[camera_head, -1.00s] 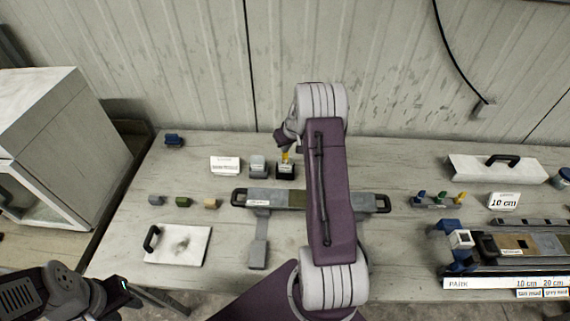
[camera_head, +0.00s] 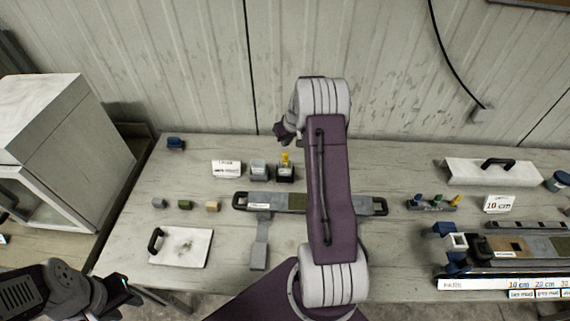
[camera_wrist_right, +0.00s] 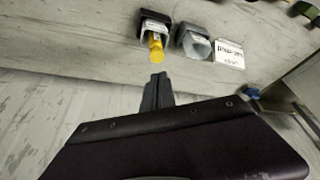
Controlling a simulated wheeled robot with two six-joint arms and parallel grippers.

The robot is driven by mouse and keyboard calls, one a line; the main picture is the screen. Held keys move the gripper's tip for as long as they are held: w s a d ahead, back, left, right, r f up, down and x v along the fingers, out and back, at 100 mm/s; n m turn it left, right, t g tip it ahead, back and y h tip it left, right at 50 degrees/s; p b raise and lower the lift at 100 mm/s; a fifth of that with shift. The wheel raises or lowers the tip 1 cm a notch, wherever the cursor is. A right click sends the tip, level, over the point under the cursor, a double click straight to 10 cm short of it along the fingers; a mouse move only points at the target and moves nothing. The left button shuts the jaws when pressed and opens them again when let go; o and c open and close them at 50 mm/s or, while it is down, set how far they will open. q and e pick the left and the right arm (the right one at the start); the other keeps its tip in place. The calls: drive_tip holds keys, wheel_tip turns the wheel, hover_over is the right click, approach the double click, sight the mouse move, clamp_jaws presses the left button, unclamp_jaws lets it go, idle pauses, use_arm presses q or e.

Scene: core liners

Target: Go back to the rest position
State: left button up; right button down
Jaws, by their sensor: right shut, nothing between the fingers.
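My right gripper (camera_head: 283,133) hangs above the back of the table, at the end of the purple and grey arm that crosses the middle of the head view. In the right wrist view its fingers (camera_wrist_right: 157,82) are together with nothing between them. A yellow-handled tool (camera_head: 285,158) stands in a black holder (camera_head: 285,173), below and apart from the gripper. The tool also shows in the right wrist view (camera_wrist_right: 156,45). My left gripper (camera_head: 125,289) is low at the left, off the table's front edge; its fingers are too small to read.
A grey holder (camera_head: 259,168) and a white label card (camera_head: 226,169) stand beside the black holder. A long tray (camera_head: 270,203) lies under my right arm, its middle hidden. A white lid (camera_head: 182,247) lies front left; a white cabinet (camera_head: 60,150) stands left. Loaded racks (camera_head: 500,285) fill the right.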

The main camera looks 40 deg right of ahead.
drive_tip(key=shift+r+p, duration=0.35)
drive_tip(key=shift+r, duration=0.6)
drive_tip(key=shift+f, duration=0.1)
